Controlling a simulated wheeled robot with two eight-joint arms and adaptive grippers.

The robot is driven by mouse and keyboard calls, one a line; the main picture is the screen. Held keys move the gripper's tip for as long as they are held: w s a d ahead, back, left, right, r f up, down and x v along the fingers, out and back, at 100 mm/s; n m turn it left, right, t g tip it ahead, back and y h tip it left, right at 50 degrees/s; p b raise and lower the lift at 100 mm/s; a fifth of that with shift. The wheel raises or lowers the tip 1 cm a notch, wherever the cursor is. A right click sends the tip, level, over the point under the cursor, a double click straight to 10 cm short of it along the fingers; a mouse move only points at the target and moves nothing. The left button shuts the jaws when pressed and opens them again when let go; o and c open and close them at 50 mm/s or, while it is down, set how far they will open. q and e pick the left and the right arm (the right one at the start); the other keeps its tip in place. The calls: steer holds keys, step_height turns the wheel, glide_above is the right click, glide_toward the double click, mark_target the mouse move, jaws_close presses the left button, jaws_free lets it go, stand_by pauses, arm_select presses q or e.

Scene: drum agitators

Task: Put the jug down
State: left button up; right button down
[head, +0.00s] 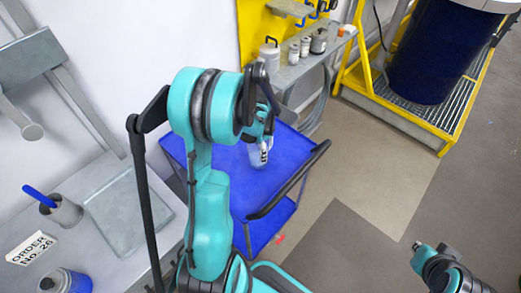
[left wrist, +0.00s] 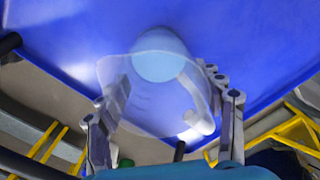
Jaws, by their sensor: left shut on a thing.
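The jug (head: 257,157) is clear and see-through, and shows small and partly hidden below my left gripper (head: 265,145) in the head view. In the left wrist view the jug (left wrist: 150,95) fills the space between the fingers of my left gripper (left wrist: 168,105), with a pale blue round part at its far end. The left gripper is shut on the jug. The jug is over the blue cart top (head: 222,165); I cannot tell whether it touches it. My right arm's end (head: 437,262) shows at the lower right; its fingers are not clear.
The cart has a black handle (head: 290,180) on its right. A grey shelf (head: 310,62) with several containers stands behind it. A dark blue drum (head: 432,50) stands on a yellow-framed grating at the upper right. A grey bench (head: 95,240) is at the left.

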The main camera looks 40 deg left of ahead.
arm_select(q)
steer(key=o, duration=1.3)
steer(key=shift+f, duration=0.1)
steer(key=shift+r, duration=0.4)
step_height(320, 180, up, 11)
steer(key=p, duration=0.4)
steer(key=shift+s+d+r+n+t, duration=1.2)
steer(key=shift+s+d+r+n, duration=0.4)
steer(key=shift+d, duration=1.6)
steer(key=shift+s+d+r+n+t, duration=1.2)
steer(key=shift+s+d+r, duration=0.4)
steer(key=shift+d, duration=1.55)
steer(key=shift+s+d+r+n+t, duration=1.3)
steer(key=shift+s+d, duration=0.55)
steer(key=shift+d, duration=1.35)
